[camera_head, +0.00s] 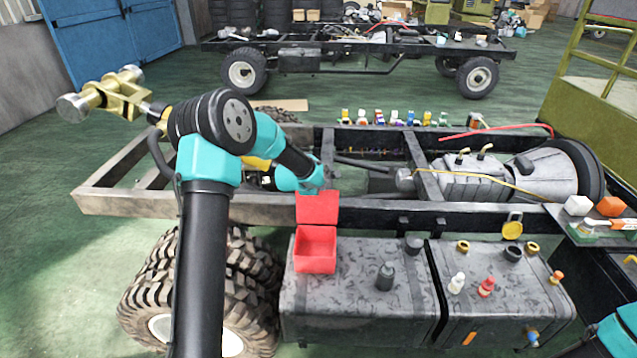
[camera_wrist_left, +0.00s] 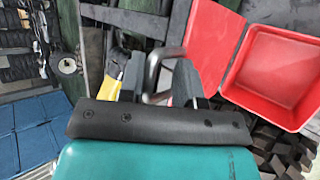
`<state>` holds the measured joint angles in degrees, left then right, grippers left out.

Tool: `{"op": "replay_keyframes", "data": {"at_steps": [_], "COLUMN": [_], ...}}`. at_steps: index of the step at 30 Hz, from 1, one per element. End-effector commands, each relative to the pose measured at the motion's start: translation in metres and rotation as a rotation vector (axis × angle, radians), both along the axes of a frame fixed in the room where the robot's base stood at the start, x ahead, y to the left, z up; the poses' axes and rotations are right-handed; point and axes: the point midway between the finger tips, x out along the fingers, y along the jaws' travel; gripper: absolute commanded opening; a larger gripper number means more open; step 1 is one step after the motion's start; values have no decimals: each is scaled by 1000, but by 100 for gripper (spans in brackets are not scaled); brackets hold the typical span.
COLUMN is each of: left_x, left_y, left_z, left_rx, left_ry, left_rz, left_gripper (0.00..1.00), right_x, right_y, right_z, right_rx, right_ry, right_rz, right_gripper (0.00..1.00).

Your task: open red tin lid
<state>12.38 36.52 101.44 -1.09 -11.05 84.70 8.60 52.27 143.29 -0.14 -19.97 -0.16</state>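The red tin (camera_head: 315,252) stands on the left grey tank, and its inside shows. Its lid (camera_head: 318,208) stands up from the tin's back edge, swung open. In the left wrist view the open empty tin (camera_wrist_left: 275,75) is at the right, with the lid (camera_wrist_left: 212,40) spread out beside it. My left gripper (camera_wrist_left: 158,78) is at the lid's far side, its fingers apart. A curved metal piece shows between the fingers. In the head view its fingertips are mostly hidden near the lid's top. Only a teal part of my right arm shows at the lower right; its gripper is out of view.
The grey tank (camera_head: 345,320) also carries a dark bottle (camera_head: 385,277). White and red bottles stand on the right tank. The black chassis frame (camera_head: 400,215) runs behind the tin. A side tray (camera_head: 590,235) with small blocks is at the right.

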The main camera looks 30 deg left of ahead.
Motion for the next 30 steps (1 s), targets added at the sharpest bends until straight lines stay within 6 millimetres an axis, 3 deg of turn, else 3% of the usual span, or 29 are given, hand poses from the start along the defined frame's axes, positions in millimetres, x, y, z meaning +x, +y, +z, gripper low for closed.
{"op": "replay_keyframes", "data": {"at_steps": [14, 30], "left_x": [-5, -66], "left_y": [1, 5], "left_z": [7, 56], "left_rx": [1, 2], "left_ry": [-4, -5], "left_rz": [0, 1], "left_gripper": [36, 36], "right_x": [0, 0], "right_y": [0, 0], "right_z": [0, 0], "right_rx": [0, 0], "right_ry": [0, 0], "right_rz": [0, 0], "right_gripper": [43, 43]}}
